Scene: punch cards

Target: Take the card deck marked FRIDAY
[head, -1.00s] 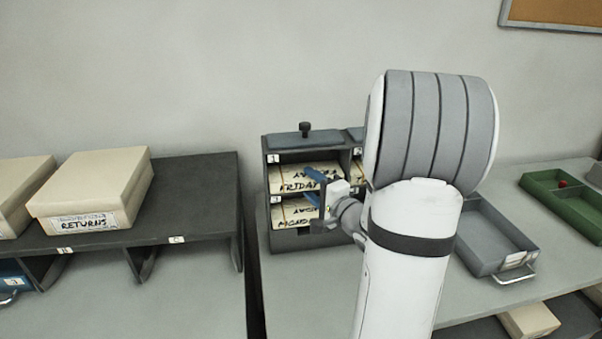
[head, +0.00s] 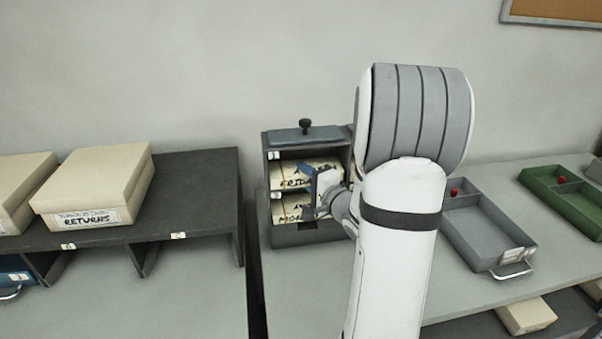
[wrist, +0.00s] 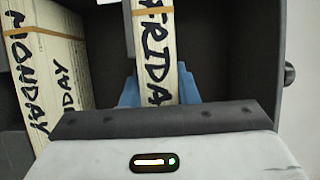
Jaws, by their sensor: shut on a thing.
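The cream card deck marked FRIDAY (head: 295,184) lies in the upper compartment of the dark grey rack (head: 309,237). It also shows in the wrist view (wrist: 153,45), with black lettering and a tan band. My gripper (wrist: 157,92) is shut on this deck, a blue finger on each side of it. In the head view my gripper (head: 314,187) is at the front of the rack and covers the right part of the deck. A deck marked MONDAY (head: 290,213) lies in the compartment below and shows at left in the wrist view (wrist: 30,75).
A black knob (head: 305,126) stands on the rack's top. A grey tray (head: 490,239) with a red item and a green tray (head: 565,205) are to the right. A RETURNS box (head: 95,190) sits on the dark shelf (head: 200,190) at left. The counter before the rack is clear.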

